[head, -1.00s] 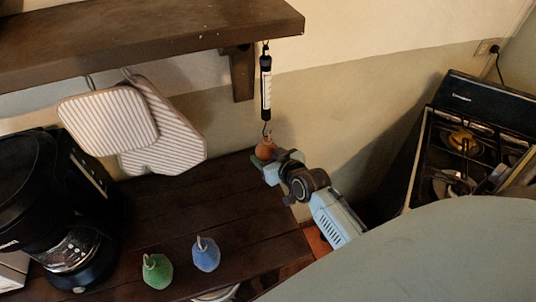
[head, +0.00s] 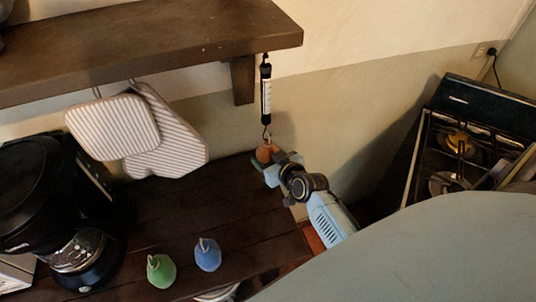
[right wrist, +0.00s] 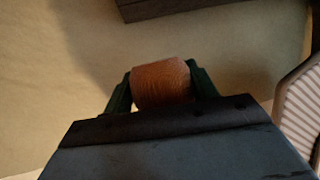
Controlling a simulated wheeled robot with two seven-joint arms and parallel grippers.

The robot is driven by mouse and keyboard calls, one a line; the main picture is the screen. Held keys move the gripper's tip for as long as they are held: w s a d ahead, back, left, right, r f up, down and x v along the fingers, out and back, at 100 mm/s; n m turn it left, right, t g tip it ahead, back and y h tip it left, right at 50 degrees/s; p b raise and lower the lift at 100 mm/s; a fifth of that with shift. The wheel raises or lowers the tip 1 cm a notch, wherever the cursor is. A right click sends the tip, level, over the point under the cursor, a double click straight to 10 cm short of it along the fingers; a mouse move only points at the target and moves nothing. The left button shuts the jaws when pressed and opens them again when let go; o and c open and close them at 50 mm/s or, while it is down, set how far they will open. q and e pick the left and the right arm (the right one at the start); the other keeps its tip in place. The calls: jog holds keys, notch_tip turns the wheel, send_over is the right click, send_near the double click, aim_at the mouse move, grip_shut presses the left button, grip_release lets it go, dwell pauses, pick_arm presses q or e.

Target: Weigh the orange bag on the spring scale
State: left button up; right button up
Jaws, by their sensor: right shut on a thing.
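The orange bag (head: 266,153) is between the fingers of my right gripper (head: 264,163), directly below the spring scale (head: 266,94). The scale hangs from the underside of the shelf, and its lower hook is at the bag's top loop. I cannot tell whether the loop is on the hook. In the right wrist view the orange bag (right wrist: 161,83) fills the space between the two dark green fingers, with one on each side. The left gripper is not in view.
A green bag (head: 161,271) and a blue bag (head: 207,255) stand on the dark wooden counter (head: 240,215). A black coffee maker (head: 50,200) is at left. Striped pot holders (head: 112,127) hang under the shelf (head: 150,45). A stove (head: 465,150) is at right.

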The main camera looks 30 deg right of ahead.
jog(key=shift+d+r, duration=0.5)
jog(key=shift+r, duration=0.1)
jog(key=shift+o, duration=0.2)
jog(key=shift+s+d, duration=0.2)
jog(key=shift+d, duration=0.25)
jog(key=shift+s+d+b, duration=0.2)
jog(key=shift+d, duration=0.6)
jog(key=shift+s+d+b, duration=0.15)
jog(key=shift+s+d, duration=0.05)
jog(key=shift+d, duration=0.65)
jog(key=shift+s+d+b, duration=0.2)
jog(key=shift+d, duration=0.6)
jog(key=shift+c, duration=0.5)
